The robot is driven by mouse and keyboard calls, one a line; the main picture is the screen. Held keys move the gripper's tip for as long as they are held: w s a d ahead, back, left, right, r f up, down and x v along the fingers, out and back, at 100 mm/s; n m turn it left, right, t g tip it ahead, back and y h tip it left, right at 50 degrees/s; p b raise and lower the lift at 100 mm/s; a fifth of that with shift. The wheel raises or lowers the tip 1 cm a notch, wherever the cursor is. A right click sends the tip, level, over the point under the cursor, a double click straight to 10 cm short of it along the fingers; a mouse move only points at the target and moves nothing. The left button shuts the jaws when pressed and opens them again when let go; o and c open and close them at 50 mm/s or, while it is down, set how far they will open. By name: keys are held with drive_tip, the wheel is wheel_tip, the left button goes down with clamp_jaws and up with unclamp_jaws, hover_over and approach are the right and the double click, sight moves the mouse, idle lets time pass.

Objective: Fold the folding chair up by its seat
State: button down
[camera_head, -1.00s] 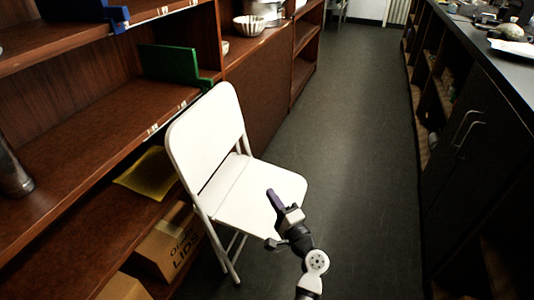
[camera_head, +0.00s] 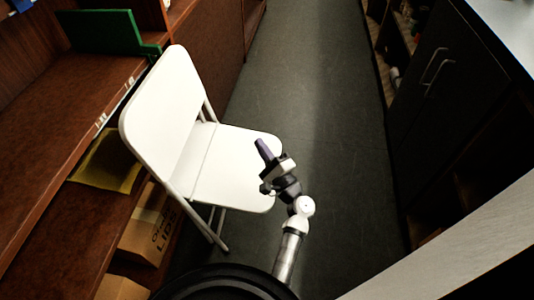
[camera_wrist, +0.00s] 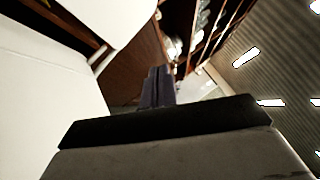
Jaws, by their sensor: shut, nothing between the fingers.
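The white folding chair (camera_head: 170,115) stands unfolded against the wooden shelves, with its backrest upright and its seat (camera_head: 230,165) level. My gripper (camera_head: 262,147) is at the right front part of the seat in the head view, with its purple-grey fingers over the seat in the picture. Whether it touches the seat cannot be told. In the wrist view the fingers (camera_wrist: 157,88) are together with nothing between them. A large white surface of the chair (camera_wrist: 50,85) fills the left of the wrist view.
Wooden shelves (camera_head: 60,125) run along the left, holding a green object (camera_head: 105,33), a yellow envelope (camera_head: 108,160) and a cardboard box (camera_head: 150,225). Dark cabinets (camera_head: 450,85) line the right. The grey floor (camera_head: 320,90) between them is clear.

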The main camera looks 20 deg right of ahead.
drive_tip(key=w+a+r+p, duration=0.2)
drive_tip(key=w+a+r, duration=0.1)
drive_tip(key=w, duration=0.2)
drive_tip(key=shift+w+a, duration=0.25)
drive_tip(key=shift+w, duration=0.1)
idle(1.4)
